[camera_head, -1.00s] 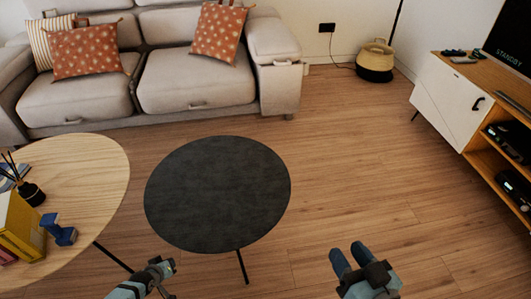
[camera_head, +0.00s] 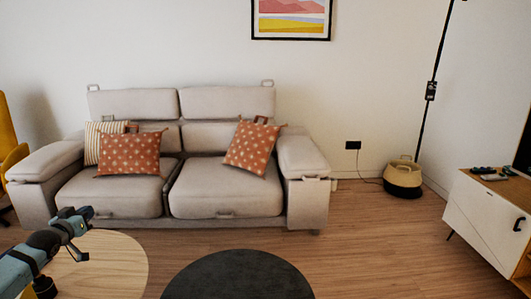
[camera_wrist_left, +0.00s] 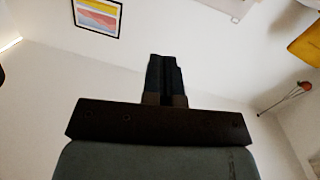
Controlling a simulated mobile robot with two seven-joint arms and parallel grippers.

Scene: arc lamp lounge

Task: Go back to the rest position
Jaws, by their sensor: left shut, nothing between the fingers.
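My left gripper (camera_head: 86,213) is raised in the lower left of the head view, in front of the sofa and above the light wood table. Its arm comes in from the left edge. In the left wrist view its fingers (camera_wrist_left: 166,75) are together with nothing between them, against white wall and ceiling. My right gripper does not show in either view now.
A light wood round table (camera_head: 120,262) and a dark round table (camera_head: 238,277) stand at the front. Behind them is a grey sofa (camera_head: 225,190) with cushions. A white cabinet (camera_head: 482,220) is at the right, near a basket (camera_head: 403,180). Floor between is clear.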

